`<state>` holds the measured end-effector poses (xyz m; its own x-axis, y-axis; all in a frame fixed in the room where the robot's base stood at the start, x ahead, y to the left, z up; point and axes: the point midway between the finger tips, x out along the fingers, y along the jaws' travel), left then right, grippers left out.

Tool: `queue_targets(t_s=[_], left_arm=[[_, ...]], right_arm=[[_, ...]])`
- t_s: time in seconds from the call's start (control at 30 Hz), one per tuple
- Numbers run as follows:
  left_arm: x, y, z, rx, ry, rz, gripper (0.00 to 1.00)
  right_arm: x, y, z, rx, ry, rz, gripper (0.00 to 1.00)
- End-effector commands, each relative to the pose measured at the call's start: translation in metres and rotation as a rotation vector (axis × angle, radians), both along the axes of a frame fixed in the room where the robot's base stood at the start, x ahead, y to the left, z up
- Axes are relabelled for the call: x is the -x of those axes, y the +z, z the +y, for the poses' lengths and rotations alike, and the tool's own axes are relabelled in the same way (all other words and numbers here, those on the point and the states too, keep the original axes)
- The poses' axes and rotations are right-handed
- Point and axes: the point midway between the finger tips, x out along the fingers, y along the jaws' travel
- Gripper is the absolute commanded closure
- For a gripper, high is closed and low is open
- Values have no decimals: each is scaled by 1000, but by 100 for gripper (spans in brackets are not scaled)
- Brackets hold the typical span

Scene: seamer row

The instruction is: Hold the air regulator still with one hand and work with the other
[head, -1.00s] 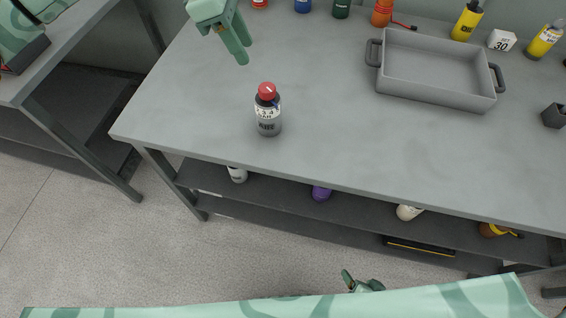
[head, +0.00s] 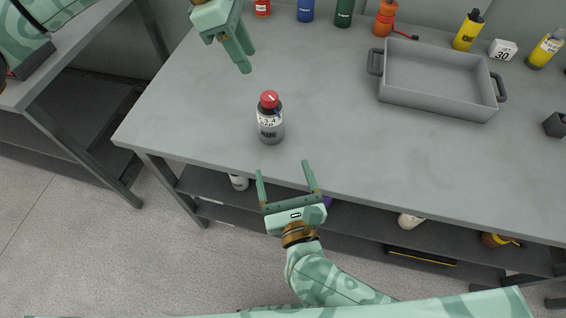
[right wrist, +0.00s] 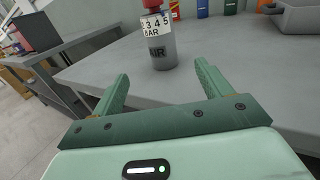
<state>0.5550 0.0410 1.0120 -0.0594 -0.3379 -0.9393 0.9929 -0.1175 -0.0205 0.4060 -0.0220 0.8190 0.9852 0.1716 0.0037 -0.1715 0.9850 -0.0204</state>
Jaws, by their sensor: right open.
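The air regulator (head: 270,122) is a grey cylinder with a red cap and a white number label. It stands upright near the front left of the grey workbench (head: 200,110). It also shows in the right wrist view (right wrist: 160,50), ahead of the fingers. My left gripper (head: 243,58) is above the bench, up and left of the regulator and apart from it. Its fingers look close together, and their gap is unclear. My right gripper (head: 286,172) is open and empty at the bench's front edge, its fingers pointing toward the regulator without touching it.
A grey tray (head: 436,106) with two handles stands at the back right. Several bottles line the back edge, among them a yellow one (head: 467,32), beside a white block marked 30 (head: 503,49). A lower shelf (head: 350,222) holds more items. The bench around the regulator is clear.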

Motion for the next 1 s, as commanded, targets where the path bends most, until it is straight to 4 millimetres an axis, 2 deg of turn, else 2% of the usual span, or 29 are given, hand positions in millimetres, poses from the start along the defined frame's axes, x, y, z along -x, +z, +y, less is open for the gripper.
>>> queue_targets(t_s=[0.17,0.5,0.7,0.83,1.0], left_arm=[[0,0,0,0,0,0,64],[0,0,0,0,0,0,64],[0,0,0,0,0,0,64],[0,0,0,0,0,0,64],[0,0,0,0,0,0,64]], right_arm=[[-21,3,2,-26,-13,7,23],[-99,3,15,-20,-12,5,23],[-137,3,21,-18,-11,6,23],[-153,2,23,-18,-11,7,23],[-161,2,25,-20,-12,7,23]])
